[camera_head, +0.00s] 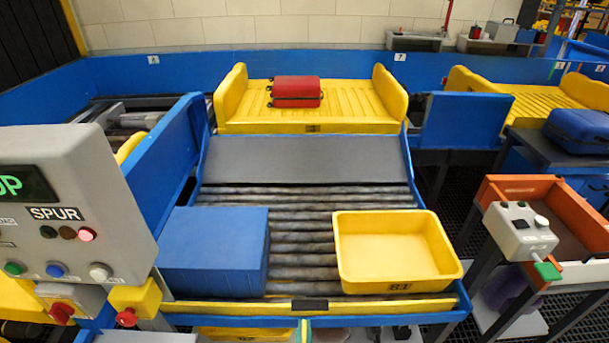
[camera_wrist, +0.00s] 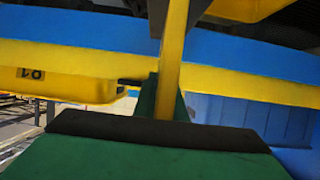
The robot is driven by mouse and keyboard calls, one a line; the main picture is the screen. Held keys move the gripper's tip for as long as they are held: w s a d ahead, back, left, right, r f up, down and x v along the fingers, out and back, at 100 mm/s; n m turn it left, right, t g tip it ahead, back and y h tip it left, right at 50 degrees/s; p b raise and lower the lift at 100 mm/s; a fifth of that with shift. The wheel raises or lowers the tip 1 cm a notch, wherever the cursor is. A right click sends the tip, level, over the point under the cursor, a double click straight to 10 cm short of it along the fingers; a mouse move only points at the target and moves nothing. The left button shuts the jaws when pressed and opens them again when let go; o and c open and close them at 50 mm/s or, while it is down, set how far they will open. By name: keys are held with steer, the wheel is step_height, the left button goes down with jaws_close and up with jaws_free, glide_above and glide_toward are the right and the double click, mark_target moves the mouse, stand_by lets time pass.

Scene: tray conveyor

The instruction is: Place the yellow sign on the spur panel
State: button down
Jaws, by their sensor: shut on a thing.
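The spur panel (camera_head: 75,205) is a grey box at the left of the head view, cut off by the picture edge. It carries a SPUR label, a green display, a lit red lamp, push buttons and a red rotary switch below. My gripper (camera_wrist: 168,108) has green fingers with dark pads. It is shut on a thin yellow piece (camera_wrist: 173,60), which looks like the yellow sign seen edge-on. In the head view, the gripper tip (camera_head: 304,325) shows at the bottom middle, in front of the conveyor's front edge, right of the panel. The sign's face is hidden.
A blue bin (camera_head: 215,250) and a yellow tray (camera_head: 395,250) stand on the rollers. A red suitcase (camera_head: 296,91) lies on the yellow tilt tray behind. A yellow emergency-stop box (camera_head: 135,297) sits below the panel. An orange tray table (camera_head: 535,190) with a control box stands right.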

steer(key=f, duration=0.2)
steer(key=s+f, duration=0.1)
steer(key=f, duration=0.3)
steer(key=shift+s+a+f, duration=0.15)
steer(key=shift+s+a, duration=0.15)
steer(key=shift+s, duration=0.05)
steer(key=shift+s+f, duration=0.15)
steer(key=shift+f, duration=0.2)
steer(key=shift+d, duration=0.1)
